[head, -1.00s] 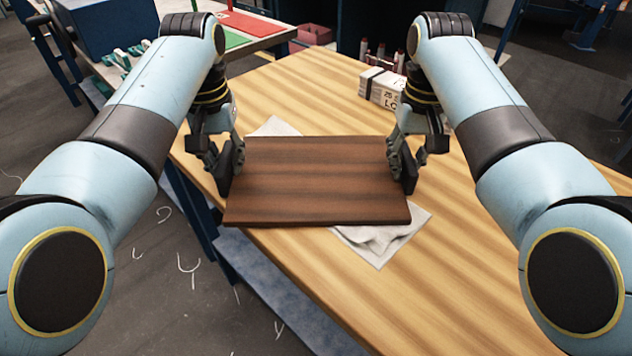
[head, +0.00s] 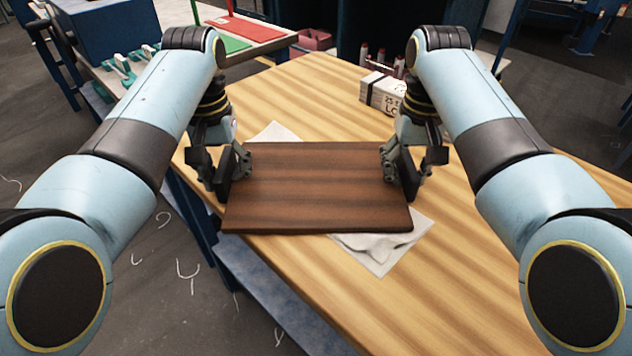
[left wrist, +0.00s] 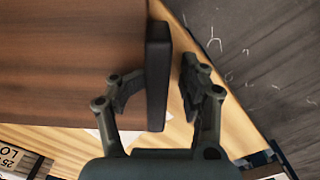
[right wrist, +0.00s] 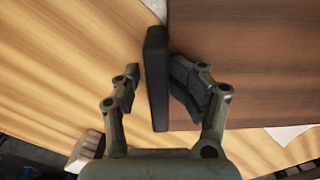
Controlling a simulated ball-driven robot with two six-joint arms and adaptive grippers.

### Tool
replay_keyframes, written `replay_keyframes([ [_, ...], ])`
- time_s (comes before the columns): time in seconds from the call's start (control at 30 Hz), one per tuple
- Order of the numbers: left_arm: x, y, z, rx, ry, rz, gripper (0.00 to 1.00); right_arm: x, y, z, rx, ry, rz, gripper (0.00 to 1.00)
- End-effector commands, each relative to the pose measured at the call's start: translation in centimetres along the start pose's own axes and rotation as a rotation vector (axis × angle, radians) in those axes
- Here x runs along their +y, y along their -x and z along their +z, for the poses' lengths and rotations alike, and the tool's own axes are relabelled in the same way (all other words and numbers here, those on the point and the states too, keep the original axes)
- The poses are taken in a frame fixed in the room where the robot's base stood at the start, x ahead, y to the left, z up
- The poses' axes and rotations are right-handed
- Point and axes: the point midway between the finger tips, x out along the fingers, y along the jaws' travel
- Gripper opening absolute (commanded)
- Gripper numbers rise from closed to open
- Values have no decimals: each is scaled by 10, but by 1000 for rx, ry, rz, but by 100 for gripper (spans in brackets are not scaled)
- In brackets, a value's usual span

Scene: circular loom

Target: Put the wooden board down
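The dark brown wooden board (head: 315,188) lies flat, low over the table and on top of a white cloth; any small gap beneath it cannot be made out. A black upright grip piece stands at each short end, seen in the left wrist view (left wrist: 158,75) and the right wrist view (right wrist: 157,78). My left gripper (head: 224,172) is open, its fingers on either side of the left end piece with gaps. My right gripper (head: 411,172) is open around the right end piece in the same way. The board also shows in the wrist views (left wrist: 70,60) (right wrist: 250,65).
The striped wooden table (head: 350,285) has clear room in front and to the right. The white cloth (head: 385,255) sticks out from under the board. A white labelled box (head: 381,92) and several small bottles stand behind. A side bench (head: 262,30) with red and green panels is at the back left.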

Motion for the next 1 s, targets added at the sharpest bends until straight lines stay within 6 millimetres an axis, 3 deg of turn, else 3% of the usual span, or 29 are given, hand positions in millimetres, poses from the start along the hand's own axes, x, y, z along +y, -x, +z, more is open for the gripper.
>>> replay_keyframes([
  [0.4, 0, 58, 0, 2, 0, 0, 41, 1, 0, 0, -1, 0, 1, 41],
  [0.63, 0, 77, 0, 1, 0, 0, 41, 0, 4, 0, 2, 0, 0, 41],
  [1.0, 0, 79, 0, 1, 0, 1, 41, 0, 62, -1, 5, -1, 0, 41],
])
